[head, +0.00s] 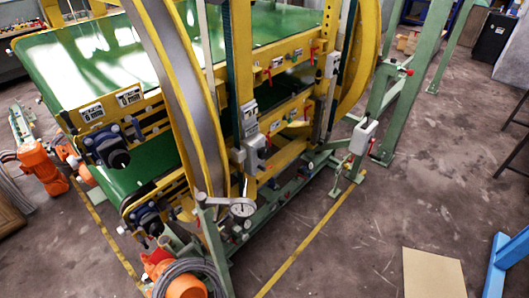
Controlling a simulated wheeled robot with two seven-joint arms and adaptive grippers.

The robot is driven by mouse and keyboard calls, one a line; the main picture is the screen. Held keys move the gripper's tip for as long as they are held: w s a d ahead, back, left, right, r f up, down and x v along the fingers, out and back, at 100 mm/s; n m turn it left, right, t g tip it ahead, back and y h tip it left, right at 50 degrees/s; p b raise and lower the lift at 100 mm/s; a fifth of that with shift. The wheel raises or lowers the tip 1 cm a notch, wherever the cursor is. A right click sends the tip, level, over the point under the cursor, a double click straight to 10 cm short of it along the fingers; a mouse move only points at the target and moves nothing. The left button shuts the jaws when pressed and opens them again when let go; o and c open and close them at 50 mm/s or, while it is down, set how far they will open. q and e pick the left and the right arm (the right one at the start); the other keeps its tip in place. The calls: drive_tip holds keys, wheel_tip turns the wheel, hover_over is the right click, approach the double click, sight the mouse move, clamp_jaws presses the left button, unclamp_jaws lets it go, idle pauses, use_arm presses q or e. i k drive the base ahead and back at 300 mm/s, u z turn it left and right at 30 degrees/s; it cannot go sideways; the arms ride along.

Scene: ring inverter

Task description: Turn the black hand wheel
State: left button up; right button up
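A small round wheel-like part with a dark rim (242,207) sits low on the front of the yellow and green machine, near the picture's middle. It is small here, and I cannot tell for sure whether it is the black hand wheel or a dial. Neither of my grippers is in view, and nothing is seen touching this part.
The large machine (110,45) with green belts and curved yellow rings fills the left and middle. A coiled grey cable (190,272) and an orange motor lie low at the front. A cardboard sheet (433,274) and a blue frame (508,255) are at right. Floor between is clear.

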sight(263, 152)
drive_tip(key=u, duration=0.55)
drive_tip(key=i, duration=0.8)
drive_tip(key=u, duration=0.2)
